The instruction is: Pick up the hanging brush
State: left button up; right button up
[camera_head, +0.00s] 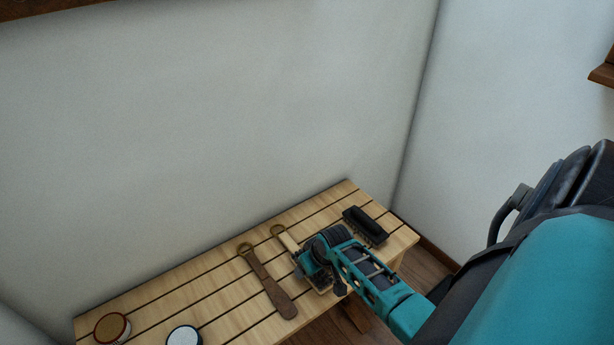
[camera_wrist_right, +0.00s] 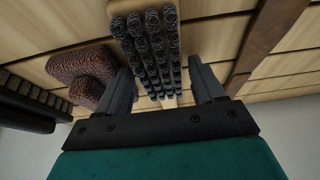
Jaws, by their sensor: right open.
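The hanging brush has a pale handle (camera_head: 289,241) with a brass ring at its far end, and lies on the slatted bench (camera_head: 225,290). My right gripper (camera_head: 318,268) is over its near end and hides its head in the head view. In the right wrist view the brush head (camera_wrist_right: 148,45) shows rows of dark bristle tufts facing the camera. The open fingers of my right gripper (camera_wrist_right: 160,70) stand on either side of the bristles, with gaps visible. I cannot tell how deep the fingers reach. My left gripper is out of view.
A brown wooden tool with a ring (camera_head: 268,283) lies left of the brush. A black brush (camera_head: 366,224) lies to the right. A brown textured object (camera_wrist_right: 85,72) sits close beside one finger. Two round tins (camera_head: 112,328) (camera_head: 184,336) stand at the left. A wall backs the bench.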

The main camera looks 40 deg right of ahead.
jog(key=c, duration=0.8)
jog(key=shift+r, duration=0.1)
jog(key=shift+c, duration=0.2)
